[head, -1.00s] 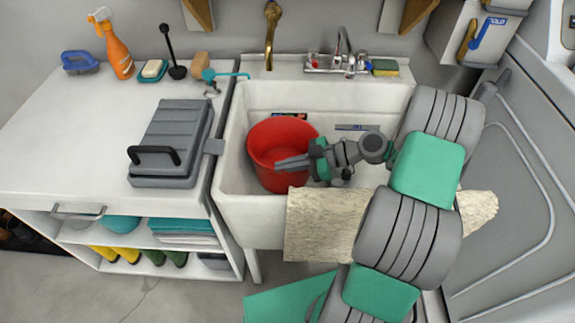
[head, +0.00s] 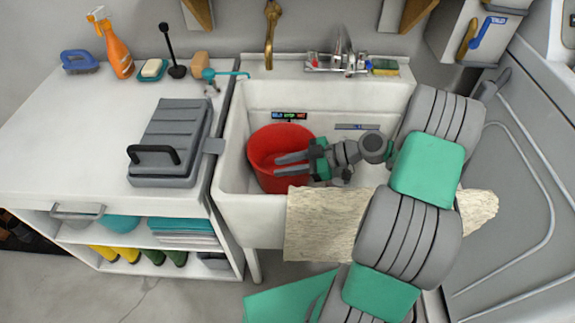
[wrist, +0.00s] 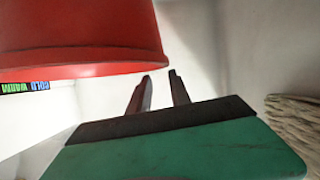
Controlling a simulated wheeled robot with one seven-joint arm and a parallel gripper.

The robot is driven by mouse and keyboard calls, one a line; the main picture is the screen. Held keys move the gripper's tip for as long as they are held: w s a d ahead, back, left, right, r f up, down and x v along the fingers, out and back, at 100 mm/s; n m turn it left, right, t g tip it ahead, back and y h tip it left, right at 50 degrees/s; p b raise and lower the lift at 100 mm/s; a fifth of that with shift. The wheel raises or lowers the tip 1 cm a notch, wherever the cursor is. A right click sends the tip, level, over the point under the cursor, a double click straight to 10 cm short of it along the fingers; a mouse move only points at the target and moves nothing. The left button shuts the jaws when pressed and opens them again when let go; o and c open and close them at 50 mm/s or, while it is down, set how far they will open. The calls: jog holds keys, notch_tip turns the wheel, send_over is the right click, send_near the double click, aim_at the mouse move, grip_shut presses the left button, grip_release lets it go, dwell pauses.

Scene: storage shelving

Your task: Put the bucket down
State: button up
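The red bucket (head: 263,150) is inside the white sink basin (head: 233,205), toward its left side. It looks upright, and its base contact is hard to see. No handle is visible in the grip.
A beige cloth (head: 320,225) hangs over the sink's front edge under my arm. A grey case (head: 172,140) lies on the counter to the left. The sink's right part is clear beside my gripper.

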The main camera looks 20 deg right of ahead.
aim_at(303, 180)
jog(key=r+p+v, duration=0.1)
jog(key=p+v, duration=0.6)
jog(key=v, duration=0.4)
jog(key=a+r+m+g+h, duration=0.45)
jog(key=a+m+h, duration=0.2)
jog(key=a, duration=0.25)
jog(key=s+r+m+h, duration=0.1)
jog(key=s+m+h, duration=0.1)
jog(key=s, duration=0.1)
jog(key=s+r+m+t+h, duration=0.1)
jog(key=s+r+m+h, duration=0.1)
jog(key=s+m, duration=0.1)
jog(key=s+a+r+m+t+h, duration=0.1)
jog(key=s+r+m+h, duration=0.1)
jog(key=s+m, duration=0.1)
jog(key=shift+s, duration=0.75)
jog(key=shift+s+d+m, duration=0.1)
jog(key=shift+d+m, duration=0.15)
jog(key=shift+m, duration=0.1)
jog(key=shift+s+d+r, duration=0.15)
jog(key=shift+s, duration=0.2)
jog(key=shift+w, duration=0.15)
jog(key=shift+w, duration=0.15)
